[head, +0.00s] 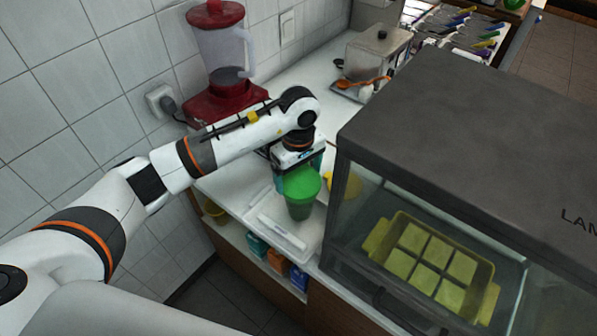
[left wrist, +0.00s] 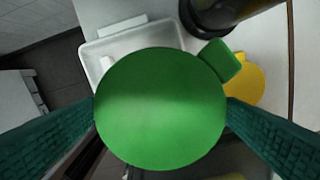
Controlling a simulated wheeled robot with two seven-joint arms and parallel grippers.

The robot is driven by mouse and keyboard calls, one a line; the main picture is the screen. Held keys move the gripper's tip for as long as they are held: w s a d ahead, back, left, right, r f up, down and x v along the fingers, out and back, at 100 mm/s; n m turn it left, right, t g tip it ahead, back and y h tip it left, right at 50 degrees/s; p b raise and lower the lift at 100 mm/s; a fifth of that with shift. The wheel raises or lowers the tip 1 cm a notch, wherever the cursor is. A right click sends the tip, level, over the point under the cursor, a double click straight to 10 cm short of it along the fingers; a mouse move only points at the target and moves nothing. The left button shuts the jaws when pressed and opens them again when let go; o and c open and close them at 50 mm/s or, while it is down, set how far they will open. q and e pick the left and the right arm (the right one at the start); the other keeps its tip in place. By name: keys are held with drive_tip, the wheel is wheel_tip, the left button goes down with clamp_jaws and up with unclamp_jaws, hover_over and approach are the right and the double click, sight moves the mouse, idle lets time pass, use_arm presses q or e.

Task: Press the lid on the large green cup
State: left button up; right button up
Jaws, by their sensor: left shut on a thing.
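The large green cup (head: 300,209) is a translucent dark green cup standing upright at the counter's front, by a white tray. The bright green round lid (head: 301,182) is at the cup's top; I cannot tell whether it is seated or just above the rim. My left gripper (head: 296,168) points down over it. In the left wrist view the lid (left wrist: 160,108) fills the middle, with a green tab at upper right, and the textured fingers of my left gripper (left wrist: 160,110) close on its two sides. The lid hides the cup there. My right gripper is not in view.
A white tray (head: 272,236) lies by the cup. A yellow round thing (head: 346,184) is just right of it. A glass case (head: 430,110) with a dark top stands close on the right. A red blender (head: 222,95) stands behind my left arm.

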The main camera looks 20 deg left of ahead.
use_arm(q)
drive_tip(key=shift+f+b, duration=0.1)
drive_tip(key=shift+b, duration=0.65)
idle(1.0)
drive_tip(key=shift+f+b, duration=0.35)
drive_tip(key=shift+b, duration=0.6)
idle(1.4)
drive_tip(key=o, duration=0.7)
drive_tip(key=shift+r, duration=0.15)
drive_tip(key=shift+r+p, duration=1.05)
drive_tip(key=shift+r, duration=1.8)
drive_tip(key=shift+c, duration=0.3)
